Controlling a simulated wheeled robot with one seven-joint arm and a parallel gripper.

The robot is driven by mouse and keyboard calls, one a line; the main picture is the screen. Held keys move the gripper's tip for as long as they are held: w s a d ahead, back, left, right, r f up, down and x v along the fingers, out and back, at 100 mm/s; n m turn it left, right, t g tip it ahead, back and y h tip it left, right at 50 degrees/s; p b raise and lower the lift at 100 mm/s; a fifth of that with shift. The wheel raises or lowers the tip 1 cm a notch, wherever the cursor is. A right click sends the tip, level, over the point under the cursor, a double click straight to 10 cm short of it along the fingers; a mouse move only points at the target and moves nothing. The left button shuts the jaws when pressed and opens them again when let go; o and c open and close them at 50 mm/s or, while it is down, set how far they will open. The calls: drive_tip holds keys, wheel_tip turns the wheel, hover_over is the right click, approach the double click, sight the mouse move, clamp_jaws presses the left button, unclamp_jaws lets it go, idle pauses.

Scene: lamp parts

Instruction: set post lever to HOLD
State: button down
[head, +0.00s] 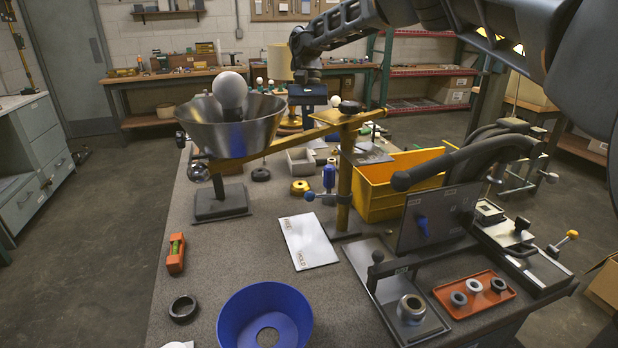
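The yellow post (345,180) stands on a dark base on the grey bench and carries a long yellow arm (290,145). A blue-handled lever (329,178) sits at the post's left side, its handle upright. Beside it, a short horizontal blue and dark fitting ends in a dark blue knob (310,196). A white plate (310,243) lies in front of the post, with FREE at its far end and HOLD at its near end. Which word the lever points to I cannot tell. My gripper (308,98) hangs above the yellow arm, left of the post top, apart from the lever. Its fingers are not clear.
A metal bowl shade (232,130) with a white bulb (230,90) stands left of the post. A yellow bin (400,185) stands to the right, near a dark panel (435,218) with a blue knob. A blue bowl (262,310) and orange level (176,253) lie in front.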

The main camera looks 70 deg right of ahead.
sight(329, 196)
drive_tip(key=s+a+f+p, duration=0.3)
drive_tip(key=a+f, duration=0.3)
drive_tip(key=f, duration=0.4)
drive_tip(key=shift+a+f, duration=0.2)
